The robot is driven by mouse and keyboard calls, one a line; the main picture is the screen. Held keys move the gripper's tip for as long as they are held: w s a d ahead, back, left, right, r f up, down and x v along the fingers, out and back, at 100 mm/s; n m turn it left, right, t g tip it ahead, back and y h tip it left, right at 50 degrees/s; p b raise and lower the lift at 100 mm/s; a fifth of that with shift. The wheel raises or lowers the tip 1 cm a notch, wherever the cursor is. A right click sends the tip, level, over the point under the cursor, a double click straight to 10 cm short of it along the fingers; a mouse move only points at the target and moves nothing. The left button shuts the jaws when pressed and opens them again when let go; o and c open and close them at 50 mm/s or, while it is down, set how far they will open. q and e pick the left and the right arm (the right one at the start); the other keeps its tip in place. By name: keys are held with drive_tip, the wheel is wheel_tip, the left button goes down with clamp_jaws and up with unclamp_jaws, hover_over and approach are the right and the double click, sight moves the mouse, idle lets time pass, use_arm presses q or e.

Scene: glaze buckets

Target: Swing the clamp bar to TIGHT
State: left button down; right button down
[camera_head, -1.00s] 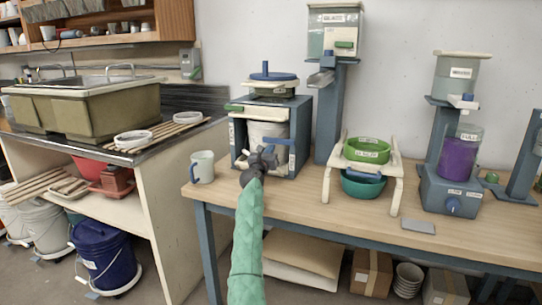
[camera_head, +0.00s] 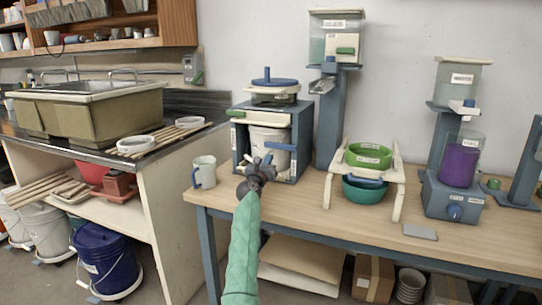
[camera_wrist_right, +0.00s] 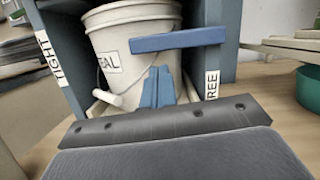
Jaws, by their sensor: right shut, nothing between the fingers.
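The blue clamp bar (camera_head: 281,146) lies level across the front of the white bucket (camera_head: 265,134) in the blue-grey press frame (camera_head: 301,142). In the right wrist view the bar (camera_wrist_right: 180,39) reaches to the right, its right end above the FREE label (camera_wrist_right: 212,85). The TIGHT label (camera_wrist_right: 50,58) is on the left post. My right gripper (camera_head: 262,163) is in front of the frame, below and left of the bar. Its shut fingertips (camera_wrist_right: 157,72) point at the bucket (camera_wrist_right: 118,45), under the bar, with nothing between them. My left gripper is out of view.
A pale mug (camera_head: 204,172) with a blue handle stands left of the frame, close to my right gripper. A white stand (camera_head: 397,176) with green bowls (camera_head: 368,156) is to the right. The bench (camera_head: 300,198) is bare between frame and stand.

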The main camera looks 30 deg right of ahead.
drive_tip(key=v, duration=0.4)
idle(0.3)
